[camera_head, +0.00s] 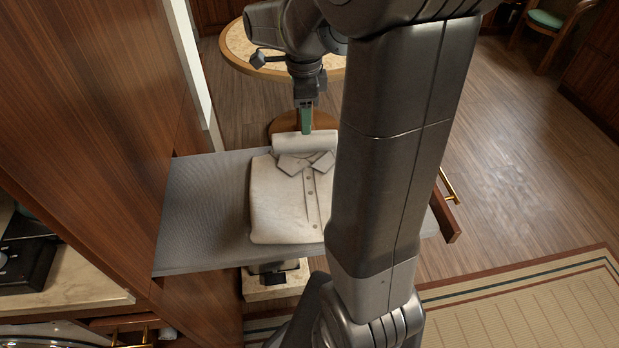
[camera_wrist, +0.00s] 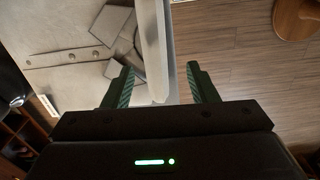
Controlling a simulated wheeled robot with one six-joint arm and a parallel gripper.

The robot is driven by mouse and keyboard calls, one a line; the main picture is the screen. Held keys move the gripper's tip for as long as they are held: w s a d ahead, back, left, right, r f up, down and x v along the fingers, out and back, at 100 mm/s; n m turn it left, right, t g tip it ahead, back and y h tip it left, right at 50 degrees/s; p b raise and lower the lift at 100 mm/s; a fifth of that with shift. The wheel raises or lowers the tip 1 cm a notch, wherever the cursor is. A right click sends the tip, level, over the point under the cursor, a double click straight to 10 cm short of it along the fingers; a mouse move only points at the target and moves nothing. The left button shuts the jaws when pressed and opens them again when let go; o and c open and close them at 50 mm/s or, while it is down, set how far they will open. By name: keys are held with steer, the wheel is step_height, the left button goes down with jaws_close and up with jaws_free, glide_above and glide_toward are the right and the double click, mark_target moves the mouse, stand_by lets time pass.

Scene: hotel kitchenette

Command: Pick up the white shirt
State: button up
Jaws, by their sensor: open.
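The white shirt (camera_head: 280,200) lies folded on a grey shelf board (camera_head: 200,210), with its collar towards the far edge and buttons down its front. My arm covers part of its right side in the head view. My gripper (camera_head: 306,128) is at the collar end, by the shirt's rolled far edge. In the wrist view the shirt (camera_wrist: 75,50) is at the upper left. My gripper's green fingers (camera_wrist: 163,88) are open, with the rolled edge of the shirt and the board edge reaching towards the space between them. I cannot tell whether they touch it.
A wooden cabinet (camera_head: 85,90) stands close on the left. A round table (camera_head: 240,50) is behind the gripper, and a chair (camera_head: 548,20) is at the far right. The wooden floor (camera_head: 510,160) on the right is clear, with a striped rug (camera_head: 540,310) in front.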

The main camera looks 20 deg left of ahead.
steer(key=f, duration=0.4)
steer(key=shift+s+d+f, duration=0.1)
steer(key=shift+s+f, duration=0.15)
steer(key=shift+f, duration=0.1)
jaws_close()
steer(key=shift+r, duration=0.1)
